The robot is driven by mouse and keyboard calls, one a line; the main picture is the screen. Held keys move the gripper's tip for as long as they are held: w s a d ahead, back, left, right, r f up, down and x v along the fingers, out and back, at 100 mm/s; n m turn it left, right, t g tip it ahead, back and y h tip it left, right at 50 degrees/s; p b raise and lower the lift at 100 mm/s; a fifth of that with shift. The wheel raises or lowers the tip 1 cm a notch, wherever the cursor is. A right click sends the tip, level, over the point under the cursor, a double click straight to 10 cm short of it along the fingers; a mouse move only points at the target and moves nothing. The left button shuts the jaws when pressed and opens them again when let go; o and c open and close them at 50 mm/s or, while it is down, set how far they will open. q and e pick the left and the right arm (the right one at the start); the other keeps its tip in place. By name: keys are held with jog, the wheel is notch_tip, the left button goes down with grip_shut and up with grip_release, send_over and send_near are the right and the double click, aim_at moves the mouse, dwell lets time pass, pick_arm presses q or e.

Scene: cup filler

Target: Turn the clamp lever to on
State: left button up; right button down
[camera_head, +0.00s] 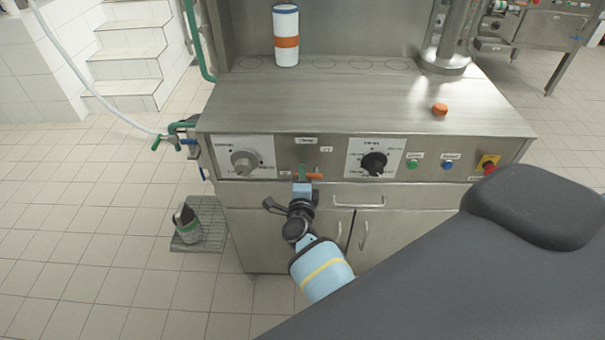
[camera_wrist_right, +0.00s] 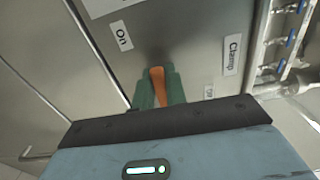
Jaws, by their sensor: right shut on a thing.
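The clamp lever (camera_head: 315,176) is a small orange handle on the front panel, below the Clamp label (camera_head: 306,140). It lies roughly level there, its orange end showing to the right of the fingers. My right gripper (camera_head: 303,174) reaches up to it from below. In the right wrist view the green fingers of my right gripper (camera_wrist_right: 159,92) are shut around the orange lever (camera_wrist_right: 157,80). The On label (camera_wrist_right: 122,37) is above and left of the lever in that view. The lever's pivot is hidden. My left gripper is not in view.
A grey knob (camera_head: 244,162) sits left of the lever and a black knob (camera_head: 374,163) right of it. Below are a drawer handle (camera_head: 358,201) and cabinet doors. A white cup with an orange band (camera_head: 286,36) and an orange piece (camera_head: 440,109) stand on the worktop.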

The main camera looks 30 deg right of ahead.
jog(key=shift+n, duration=0.4)
jog(key=c, duration=1.4)
grip_release()
jog(key=shift+f, duration=0.1)
jog(key=shift+c, duration=0.2)
